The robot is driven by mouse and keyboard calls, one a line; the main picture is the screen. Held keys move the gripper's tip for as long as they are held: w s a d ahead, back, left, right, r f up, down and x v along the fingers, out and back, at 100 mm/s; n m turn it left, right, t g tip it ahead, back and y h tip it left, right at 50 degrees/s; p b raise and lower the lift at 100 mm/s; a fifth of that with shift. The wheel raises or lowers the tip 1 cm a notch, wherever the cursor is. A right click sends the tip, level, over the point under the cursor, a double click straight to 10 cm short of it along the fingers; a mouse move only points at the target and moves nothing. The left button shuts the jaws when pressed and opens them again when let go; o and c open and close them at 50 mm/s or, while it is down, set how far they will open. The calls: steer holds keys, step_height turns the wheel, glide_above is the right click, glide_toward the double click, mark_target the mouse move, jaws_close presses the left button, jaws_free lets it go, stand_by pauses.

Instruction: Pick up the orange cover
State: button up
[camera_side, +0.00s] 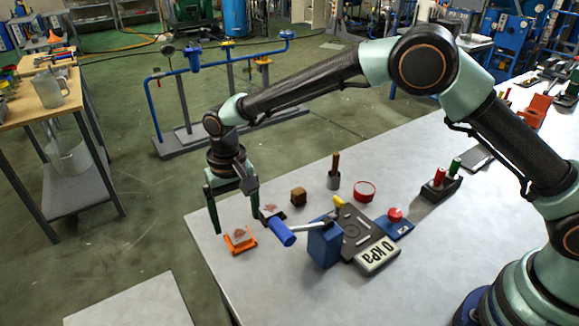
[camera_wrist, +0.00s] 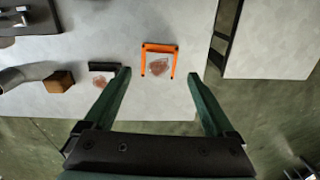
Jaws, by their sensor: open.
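The orange cover (camera_side: 244,250) lies on the pale table near its left edge, with a reddish-brown patch inside its outline. In the wrist view the cover (camera_wrist: 160,47) looks like a U-shaped orange frame, its open side facing my gripper. My gripper (camera_side: 236,222) points down above the cover, its green fingers spread apart. In the wrist view my gripper (camera_wrist: 159,75) is open and empty, with the cover between and just beyond the fingertips. I see no contact with the cover; the exact height gap is hard to tell.
A black piece (camera_wrist: 104,67) with a reddish patch lies close left of the cover in the wrist view. A brown cube (camera_side: 298,197), a blue-handled lever (camera_side: 278,231) and a blue block (camera_side: 325,244) stand to the right in the side view. The table edge is close by.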

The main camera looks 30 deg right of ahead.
mark_target(240, 235)
steer(key=shift+w+d+f, duration=0.1)
steer(key=shift+f, duration=2.5)
jaws_close()
